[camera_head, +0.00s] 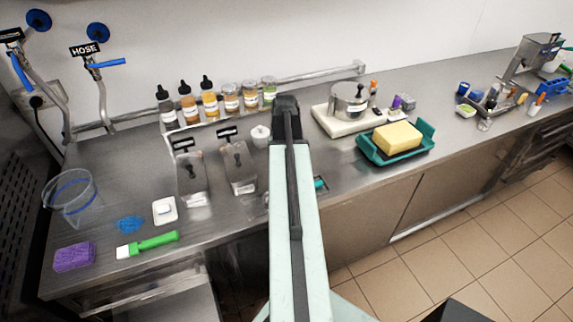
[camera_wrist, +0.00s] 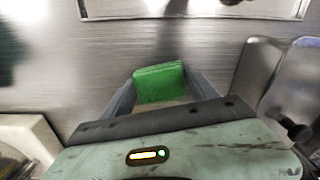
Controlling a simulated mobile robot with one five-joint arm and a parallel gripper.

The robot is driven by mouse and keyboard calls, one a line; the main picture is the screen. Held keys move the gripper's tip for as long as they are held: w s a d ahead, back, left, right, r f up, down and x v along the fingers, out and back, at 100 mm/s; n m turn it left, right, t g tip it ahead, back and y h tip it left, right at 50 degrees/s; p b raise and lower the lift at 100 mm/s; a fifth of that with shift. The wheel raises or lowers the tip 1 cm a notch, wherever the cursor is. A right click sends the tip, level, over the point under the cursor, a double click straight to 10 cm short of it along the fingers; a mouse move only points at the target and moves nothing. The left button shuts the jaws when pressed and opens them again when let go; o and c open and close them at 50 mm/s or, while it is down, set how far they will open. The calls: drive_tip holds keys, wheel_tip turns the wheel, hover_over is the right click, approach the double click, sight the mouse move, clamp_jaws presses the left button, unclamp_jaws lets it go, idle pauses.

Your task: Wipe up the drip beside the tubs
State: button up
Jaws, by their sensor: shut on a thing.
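In the wrist view my gripper (camera_wrist: 160,88) is shut on a green sponge-like block (camera_wrist: 158,82), held over the steel counter. In the head view my arm hides the gripper and the block. Two steel tubs with black tags, the left tub (camera_head: 191,185) and the right tub (camera_head: 239,175), stand left of my arm. A steel tub side (camera_wrist: 286,75) shows right of the gripper in the wrist view. I cannot make out the drip in either view; my arm covers part of the counter beside the tubs.
Several bottles and jars (camera_head: 210,104) line the back. A white board with a steel pot (camera_head: 349,102) and a teal tray (camera_head: 418,150) with a yellow block stand right of my arm. A green-handled brush (camera_head: 148,245), purple sponge (camera_head: 74,257) and clear bucket (camera_head: 73,200) lie left.

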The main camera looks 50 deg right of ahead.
drive_tip(key=shift+w+d, duration=0.6)
drive_tip(key=shift+w, duration=0.35)
drive_tip(key=shift+w+d, duration=0.55)
drive_tip(key=shift+w, duration=0.45)
drive_tip(key=shift+w+d, duration=0.6)
drive_tip(key=shift+w, duration=0.35)
drive_tip(key=shift+r, duration=0.1)
drive_tip(key=shift+s, duration=0.1)
drive_tip(key=shift+s+a+f, duration=0.1)
drive_tip(key=shift+s+a, duration=0.35)
drive_tip(key=shift+s, duration=0.2)
drive_tip(key=shift+s+a+f, duration=0.1)
drive_tip(key=shift+s+a, duration=0.3)
drive_tip(key=shift+s, duration=0.2)
drive_tip(key=shift+s+a+r, duration=0.1)
drive_tip(key=shift+s+a, duration=0.4)
drive_tip(key=shift+s, duration=0.35)
drive_tip(key=shift+s+a, duration=0.45)
drive_tip(key=shift+s, duration=0.35)
drive_tip(key=shift+o, duration=0.2)
drive_tip(key=shift+s+a, duration=0.5)
drive_tip(key=shift+s, duration=0.25)
drive_tip(key=shift+s+a, duration=0.45)
drive_tip(key=shift+s, duration=0.25)
drive_tip(key=shift+c, duration=0.2)
wheel_tip(320, 180, up, 6)
drive_tip(key=p, duration=0.5)
drive_tip(key=shift+d+p, duration=0.1)
drive_tip(key=shift+p, duration=0.25)
